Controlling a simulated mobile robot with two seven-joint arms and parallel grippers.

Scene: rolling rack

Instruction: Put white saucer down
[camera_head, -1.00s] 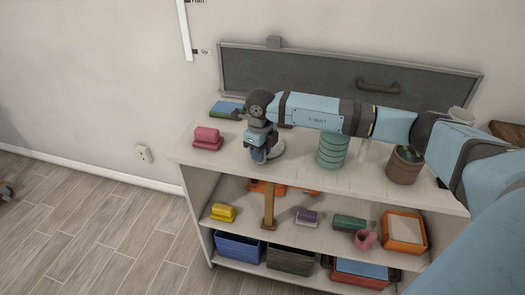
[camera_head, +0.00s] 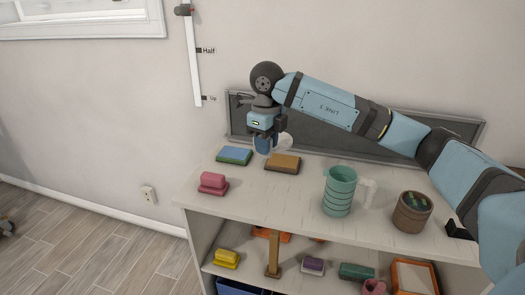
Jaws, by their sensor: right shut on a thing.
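The white saucer (camera_head: 286,142) shows as a pale, partly hidden disc at my right gripper (camera_head: 264,148). My right gripper points down and is shut on the saucer's edge, above the back of the rack's top shelf (camera_head: 285,192). The saucer appears raised off the shelf, in line with the space behind a brown block (camera_head: 283,163). The gripper hides part of the saucer, so its exact tilt and height are hard to tell. My left gripper is not in view.
A blue-green block (camera_head: 235,155) and a pink block (camera_head: 213,183) lie left on the top shelf. A green cup (camera_head: 340,192), a pale mug (camera_head: 366,190) and a brown pot (camera_head: 412,212) stand right. The shelf's front middle is clear. A dark panel (camera_head: 330,141) stands behind.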

